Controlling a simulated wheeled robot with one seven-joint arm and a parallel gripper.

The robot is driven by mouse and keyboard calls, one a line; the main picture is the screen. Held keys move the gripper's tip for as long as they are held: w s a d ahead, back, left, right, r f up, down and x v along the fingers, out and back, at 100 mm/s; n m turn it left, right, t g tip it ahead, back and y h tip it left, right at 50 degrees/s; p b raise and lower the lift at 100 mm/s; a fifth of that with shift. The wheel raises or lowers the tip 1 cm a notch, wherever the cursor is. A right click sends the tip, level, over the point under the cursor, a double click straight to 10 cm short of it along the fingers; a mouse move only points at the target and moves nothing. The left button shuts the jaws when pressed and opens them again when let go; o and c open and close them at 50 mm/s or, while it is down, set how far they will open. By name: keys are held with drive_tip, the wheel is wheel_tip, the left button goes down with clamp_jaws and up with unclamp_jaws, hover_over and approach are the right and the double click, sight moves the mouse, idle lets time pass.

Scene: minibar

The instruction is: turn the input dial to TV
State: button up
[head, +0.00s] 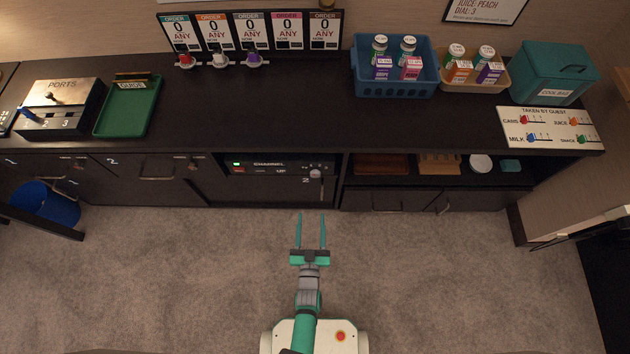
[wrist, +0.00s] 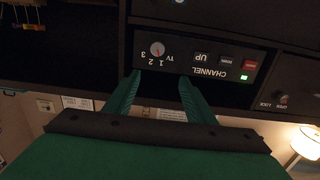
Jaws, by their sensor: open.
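The input dial (head: 316,173) is a small pale round knob at the right end of the black CHANNEL panel (head: 280,170), set in the counter front. My gripper (head: 311,217) is open and empty, apart from the dial, in front of the panel. Its green fingers (wrist: 160,82) straddle the dial's line in the wrist view.
An open shelf (head: 440,181) with trays lies right of the panel, closed cabinets left. A blue bin (head: 45,203) stands far left.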

approach(315, 176)
drive_tip(key=w, duration=0.6)
drive_tip(key=shift+w+d+f, duration=0.25)
drive_tip(key=shift+w+f, duration=0.05)
drive_tip(key=shift+f, duration=0.05)
drive_tip(key=shift+w+a, duration=0.1)
drive_tip(key=shift+w, duration=0.65)
drive_tip(key=shift+s, duration=0.1)
drive_tip(key=c, duration=1)
